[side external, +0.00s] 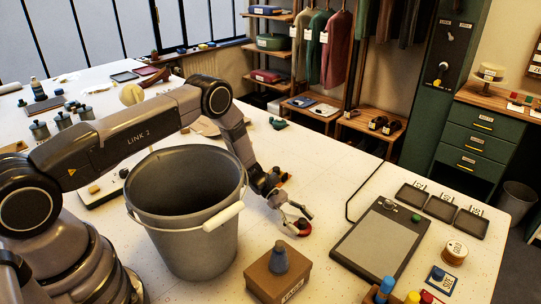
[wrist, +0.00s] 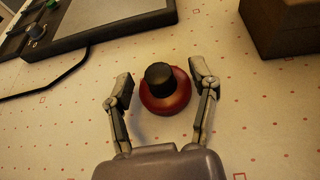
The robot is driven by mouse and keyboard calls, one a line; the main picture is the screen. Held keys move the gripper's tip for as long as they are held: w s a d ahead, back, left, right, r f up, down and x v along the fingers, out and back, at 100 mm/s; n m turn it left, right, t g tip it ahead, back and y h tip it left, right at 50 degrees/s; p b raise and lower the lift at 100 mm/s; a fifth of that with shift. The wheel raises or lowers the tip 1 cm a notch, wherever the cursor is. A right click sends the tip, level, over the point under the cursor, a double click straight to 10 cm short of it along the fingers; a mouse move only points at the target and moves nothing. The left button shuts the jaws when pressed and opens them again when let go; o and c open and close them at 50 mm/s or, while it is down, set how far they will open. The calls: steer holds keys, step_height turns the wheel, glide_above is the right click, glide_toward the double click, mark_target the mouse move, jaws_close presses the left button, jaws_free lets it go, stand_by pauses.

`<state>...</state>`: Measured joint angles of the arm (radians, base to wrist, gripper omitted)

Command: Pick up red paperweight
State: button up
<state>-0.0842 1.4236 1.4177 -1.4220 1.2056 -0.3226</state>
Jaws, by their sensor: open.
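The red paperweight (wrist: 168,98) stands on the dotted tabletop in the wrist view, a round red base with a black knob on top. My gripper (wrist: 161,88) is open, with one finger on each side of it and a visible gap to each finger. In the side external view my gripper (side external: 296,222) is low over the table with the red paperweight (side external: 304,227) at its fingertips, partly hidden by them.
A large grey bucket (side external: 190,240) stands close beside my arm. A cardboard box (side external: 277,276) with a grey cone on it is near the front. A flat grey pad (side external: 372,248) and a black cable lie to the right. Some bare table surrounds the paperweight.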

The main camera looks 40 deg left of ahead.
steer(key=shift+d+f, duration=0.1)
steer(key=shift+d, duration=0.2)
jaws_close()
